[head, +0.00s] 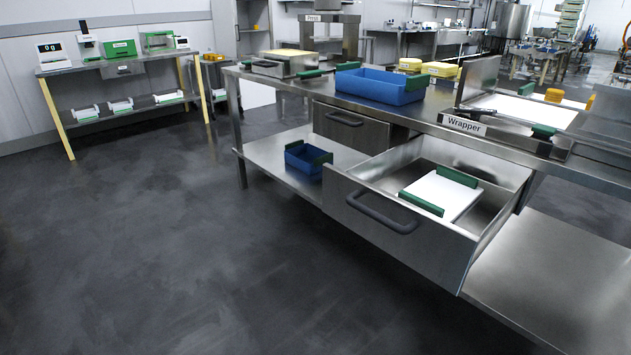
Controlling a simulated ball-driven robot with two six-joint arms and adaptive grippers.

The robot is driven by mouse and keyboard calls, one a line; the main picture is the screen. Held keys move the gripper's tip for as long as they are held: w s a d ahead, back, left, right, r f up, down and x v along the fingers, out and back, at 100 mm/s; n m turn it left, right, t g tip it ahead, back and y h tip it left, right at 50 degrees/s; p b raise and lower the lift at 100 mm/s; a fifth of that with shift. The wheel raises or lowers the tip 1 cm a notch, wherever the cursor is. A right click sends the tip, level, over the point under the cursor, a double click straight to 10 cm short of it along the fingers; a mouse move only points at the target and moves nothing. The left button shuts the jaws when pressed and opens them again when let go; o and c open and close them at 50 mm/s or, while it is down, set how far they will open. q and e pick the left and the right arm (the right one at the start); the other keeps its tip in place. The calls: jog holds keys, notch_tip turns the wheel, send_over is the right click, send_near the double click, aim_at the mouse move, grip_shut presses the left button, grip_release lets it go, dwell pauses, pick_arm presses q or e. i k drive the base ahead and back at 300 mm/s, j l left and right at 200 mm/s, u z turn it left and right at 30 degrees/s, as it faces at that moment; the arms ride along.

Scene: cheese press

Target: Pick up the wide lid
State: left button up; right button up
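A flat white piece with two green grips (447,193) lies inside the open steel drawer (400,225). It may be the wide lid, but I cannot tell for sure. Its green grips sit at its near and far ends. The drawer is pulled out under the counter, with a dark bar handle on its front. Neither of my grippers shows in the head view.
The steel counter (433,108) carries a large blue bin (378,87), a steel tray with green grips (285,63) and the Wrapper unit (466,126). A small blue bin (300,160) sits on the lower shelf. A side table (112,62) stands back left. The dark floor in front is clear.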

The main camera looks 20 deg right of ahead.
aim_at(444, 192)
jog(key=z, duration=1.35)
